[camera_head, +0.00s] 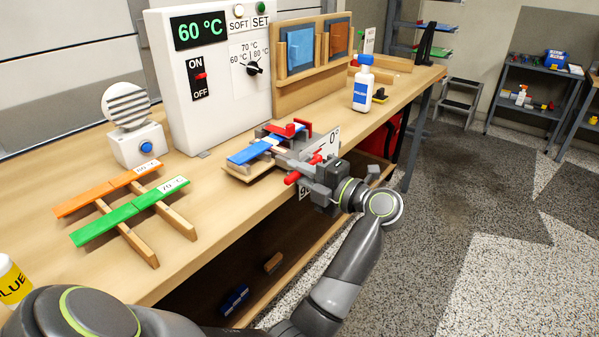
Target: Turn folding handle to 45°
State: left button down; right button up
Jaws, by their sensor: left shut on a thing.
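The folding device (238,174) sits at the front edge of the bench, with a blue strip (254,152) lying across it and red clamp parts (288,129) on top. A white angle plate (332,142) at its right side reads "0°", and part of another figure shows lower down. The red folding handle (292,178) sticks out toward me at the device's right side. My right gripper is not in view.
A white heater box (215,110) reading "60 °C" stands behind. Orange (85,198) and green (110,223) strips lie on a wooden rack at left, near a small fan (137,145). A white bottle (362,92) stands at right. Open floor lies right of the bench.

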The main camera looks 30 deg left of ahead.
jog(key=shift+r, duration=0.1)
